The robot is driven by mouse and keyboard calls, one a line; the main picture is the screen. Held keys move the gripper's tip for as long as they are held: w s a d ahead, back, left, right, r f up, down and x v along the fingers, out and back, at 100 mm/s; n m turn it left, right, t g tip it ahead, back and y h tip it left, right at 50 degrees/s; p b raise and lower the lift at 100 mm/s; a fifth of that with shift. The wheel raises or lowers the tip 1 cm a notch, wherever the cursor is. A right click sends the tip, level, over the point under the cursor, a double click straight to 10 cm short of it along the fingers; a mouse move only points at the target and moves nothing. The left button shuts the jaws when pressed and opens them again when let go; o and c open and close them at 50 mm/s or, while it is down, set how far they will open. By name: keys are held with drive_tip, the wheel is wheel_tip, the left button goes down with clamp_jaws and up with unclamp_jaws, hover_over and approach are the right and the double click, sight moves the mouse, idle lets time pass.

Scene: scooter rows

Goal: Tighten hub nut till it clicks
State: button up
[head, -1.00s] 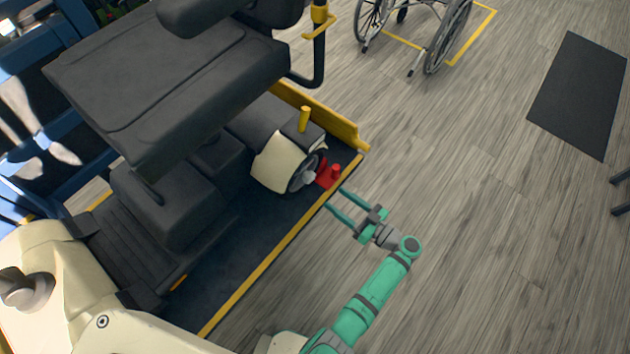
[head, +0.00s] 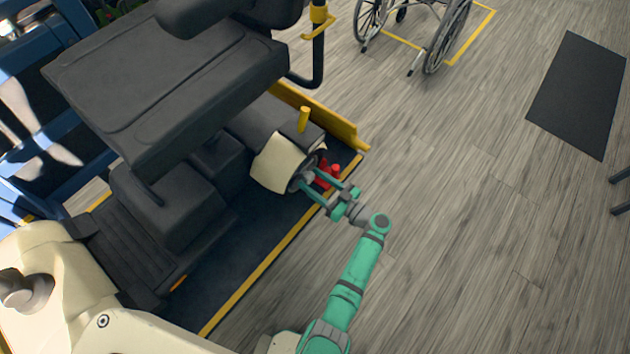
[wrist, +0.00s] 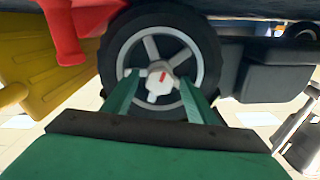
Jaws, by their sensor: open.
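The hub nut (wrist: 158,83) is a pale lobed knob with a red mark at the centre of a wheel (wrist: 207,50) with grey spokes and a black tyre. In the wrist view my gripper (wrist: 160,84) is open, with one green finger on each side of the nut. I cannot tell whether the fingers touch it. In the head view my gripper (head: 328,180) reaches in from the right to the scooter's (head: 150,90) rear wheel, and its fingers partly hide the hub.
A red part (head: 328,174) sits close beside the wheel and also hangs at upper left in the wrist view (wrist: 65,30). A yellow rail (head: 335,125) edges the dark platform. A wheelchair (head: 425,35) stands behind.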

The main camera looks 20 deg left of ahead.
drive_tip(key=c, duration=1.1)
drive_tip(key=shift+s+a, duration=0.1)
drive_tip(key=shift+a, duration=0.05)
